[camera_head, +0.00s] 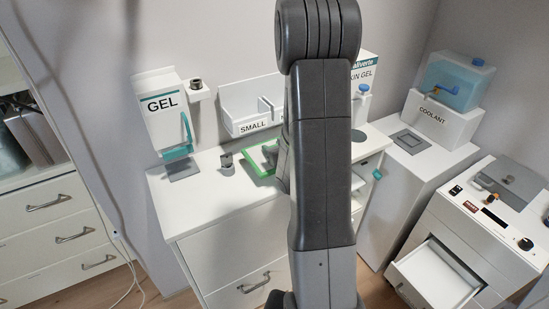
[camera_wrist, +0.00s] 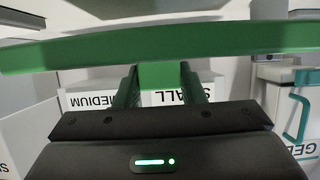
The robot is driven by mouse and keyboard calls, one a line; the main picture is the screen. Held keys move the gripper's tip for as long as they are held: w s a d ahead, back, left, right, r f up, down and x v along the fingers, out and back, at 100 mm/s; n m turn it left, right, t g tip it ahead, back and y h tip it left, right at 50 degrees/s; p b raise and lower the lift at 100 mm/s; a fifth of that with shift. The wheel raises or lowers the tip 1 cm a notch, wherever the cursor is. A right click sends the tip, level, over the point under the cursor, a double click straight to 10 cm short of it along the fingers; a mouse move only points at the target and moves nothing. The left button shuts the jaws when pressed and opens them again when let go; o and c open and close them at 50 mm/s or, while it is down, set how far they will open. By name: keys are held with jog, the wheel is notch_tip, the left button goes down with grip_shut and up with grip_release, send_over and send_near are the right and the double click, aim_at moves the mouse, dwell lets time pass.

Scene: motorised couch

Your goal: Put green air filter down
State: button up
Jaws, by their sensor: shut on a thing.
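The green air filter (camera_head: 255,166) shows in the head view as a green frame at the back of the white cabinet top, partly hidden by my arm. I cannot tell whether it touches the surface. In the wrist view its long green bar (camera_wrist: 80,52) spans the picture. My gripper (camera_wrist: 160,78) is shut on a green tab at the bar's middle. In the head view, my gripper is mostly hidden behind my arm.
The white cabinet top (camera_head: 205,205) has clear room in front of the filter. A small grey fixture (camera_head: 227,165) stands left of it. Behind are a GEL dispenser (camera_head: 160,110) and a bin marked SMALL (camera_head: 237,112). A coolant unit (camera_head: 436,122) and an open drawer (camera_head: 432,277) are at right.

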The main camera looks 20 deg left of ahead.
jog(key=shift+f, duration=2.15)
jog(key=shift+f, duration=0.15)
jog(key=o, duration=1)
